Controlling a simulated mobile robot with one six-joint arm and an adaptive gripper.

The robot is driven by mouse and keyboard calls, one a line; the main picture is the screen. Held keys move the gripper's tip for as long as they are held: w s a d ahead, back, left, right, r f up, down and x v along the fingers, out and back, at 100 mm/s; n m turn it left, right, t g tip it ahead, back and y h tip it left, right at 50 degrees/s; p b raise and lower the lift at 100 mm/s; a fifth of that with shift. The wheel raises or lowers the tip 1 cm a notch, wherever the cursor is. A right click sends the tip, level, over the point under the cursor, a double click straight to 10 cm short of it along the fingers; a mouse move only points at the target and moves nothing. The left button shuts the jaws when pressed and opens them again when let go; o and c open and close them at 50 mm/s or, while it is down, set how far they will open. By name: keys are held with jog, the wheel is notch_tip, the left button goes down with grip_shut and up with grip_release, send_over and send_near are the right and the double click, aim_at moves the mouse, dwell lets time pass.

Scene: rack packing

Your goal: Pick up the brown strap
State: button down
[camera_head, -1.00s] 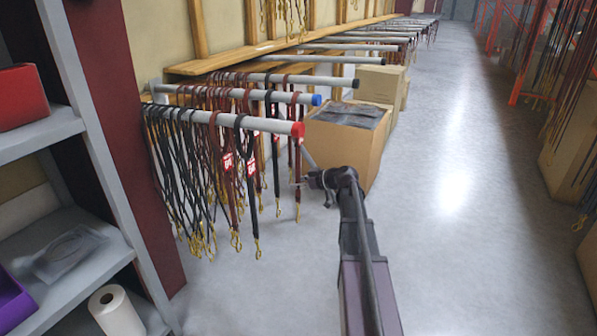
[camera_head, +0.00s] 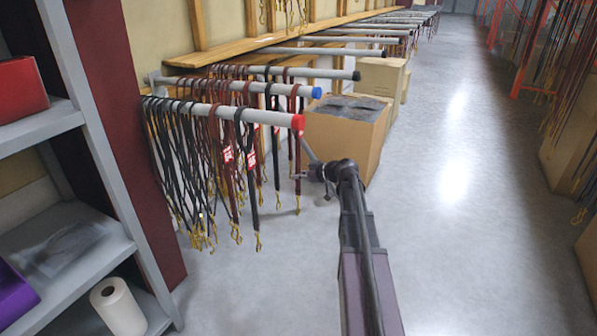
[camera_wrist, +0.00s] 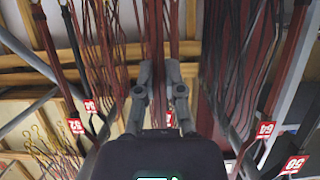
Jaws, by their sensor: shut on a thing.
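Brown straps with gold clips hang from pale rods at the left in the head view. Whether this is one strap or several side by side I cannot tell. The strap's lower part is hidden behind the gripper body in the wrist view.
The red-capped rod (camera_head: 255,116) carries black and brown straps close to my gripper. A cardboard box (camera_head: 343,145) stands just behind my arm. A grey shelf (camera_head: 95,250) is at the left. The grey floor (camera_head: 460,250) to the right is open.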

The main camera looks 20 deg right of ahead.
aim_at(300, 165)
jog(key=shift+r, duration=0.1)
notch_tip(300, 165, up, 4)
jog(key=p, duration=0.4)
jog(key=s+d, duration=1.1)
jog(key=s, duration=0.3)
jog(key=shift+s+f+b, duration=0.15)
jog(key=shift+f+b, duration=0.15)
jog(key=shift+f, duration=0.05)
dwell(0.9)
notch_tip(300, 165, up, 5)
jog(key=p, duration=0.5)
jog(key=shift+f, duration=0.1)
